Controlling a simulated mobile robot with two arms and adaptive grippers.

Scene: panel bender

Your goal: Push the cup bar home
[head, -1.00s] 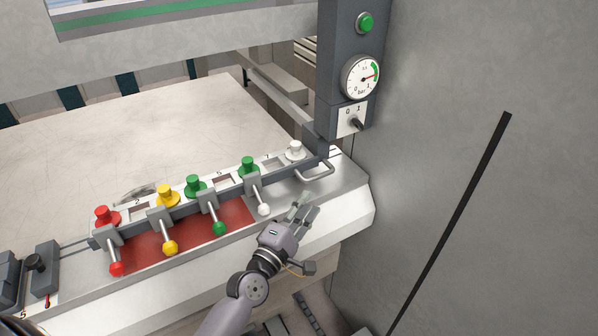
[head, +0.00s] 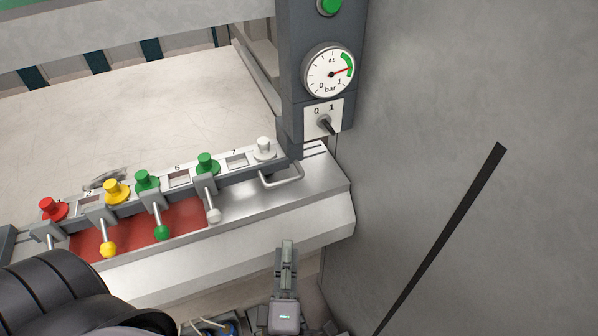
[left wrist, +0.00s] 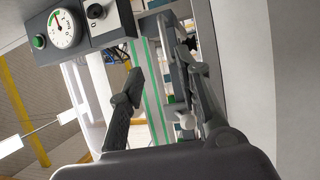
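The cup bar (head: 130,198) is a grey rail with numbered windows and a row of red, yellow, green and white cups. It lies along the back of the machine's ledge, its right end close to the dark post. A U-shaped wire handle (head: 283,177) sticks out at that end, beside the white cup (head: 263,148). My left gripper (head: 287,252) is in front of the ledge's front edge, below the handle and apart from it. In the left wrist view its two fingers (left wrist: 165,98) stand apart with nothing held between them. My right gripper is not in view.
Levers with coloured balls, such as the green one (head: 162,232), stand over a red strip. The post carries a pressure gauge (head: 329,71) and a 0/1 switch (head: 323,120). A grey wall (head: 450,120) closes the right side. The ledge (head: 250,215) is bare below the handle.

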